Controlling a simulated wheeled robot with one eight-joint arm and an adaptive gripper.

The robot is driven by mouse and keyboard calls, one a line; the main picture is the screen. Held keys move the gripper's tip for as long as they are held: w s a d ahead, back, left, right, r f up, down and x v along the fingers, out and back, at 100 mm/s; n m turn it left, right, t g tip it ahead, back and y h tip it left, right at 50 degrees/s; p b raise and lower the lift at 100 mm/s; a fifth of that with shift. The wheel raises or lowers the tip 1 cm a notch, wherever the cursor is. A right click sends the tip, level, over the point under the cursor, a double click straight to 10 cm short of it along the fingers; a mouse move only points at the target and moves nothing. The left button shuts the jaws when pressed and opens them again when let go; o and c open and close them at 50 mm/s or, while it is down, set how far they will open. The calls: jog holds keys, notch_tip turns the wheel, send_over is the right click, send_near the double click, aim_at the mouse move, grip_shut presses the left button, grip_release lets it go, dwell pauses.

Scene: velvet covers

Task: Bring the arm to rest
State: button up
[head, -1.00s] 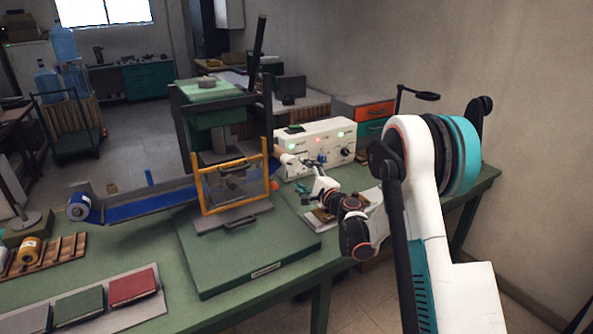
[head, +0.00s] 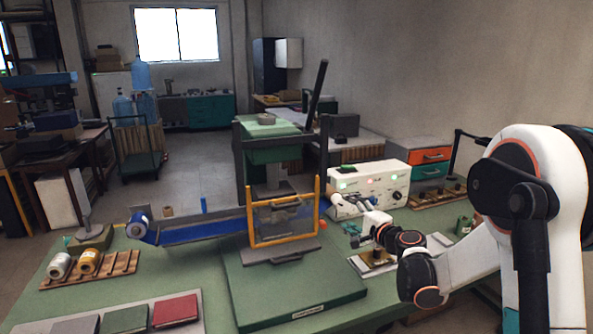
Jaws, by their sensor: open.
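My arm comes in from the right edge and bends down over the green workbench (head: 180,285). Its white far links reach left, towards the front of a white control box (head: 372,183). My gripper (head: 338,207) is at the far end, small and partly lost against the box. It is open, and I see nothing held in it. It is to the right of a press with a yellow-framed clear guard (head: 284,212). I cannot tell whether its fingers touch the box.
A green base plate (head: 290,285) lies under the press. A blue chute (head: 200,232) runs left from it. Spools on a wooden rack (head: 122,262) and red and green covers (head: 176,310) lie at the left and front. Open floor (head: 190,180) lies behind the bench.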

jog(key=s+a+r+n+g+h, duration=0.1)
jog(key=s+a+r+n+g, duration=0.2)
jog(key=s, duration=0.6)
jog(key=s+a+r+n+g, duration=0.25)
jog(key=s+r+n, duration=0.2)
jog(key=s, duration=0.55)
jog(key=s+d+f+n+g+h, duration=0.1)
jog(key=s+d+f+n, duration=0.1)
jog(key=s, duration=0.6)
jog(key=s+d+f+n+h, duration=0.1)
jog(key=s+f+n+h, duration=0.1)
jog(key=s, duration=0.6)
jog(key=s+d+f+n+g+h, duration=0.1)
jog(key=s+d+f+n+h, duration=0.1)
jog(key=s, duration=0.7)
jog(key=shift+d+n+g, duration=0.35)
jog(key=shift+n, duration=0.1)
jog(key=shift+f, duration=0.1)
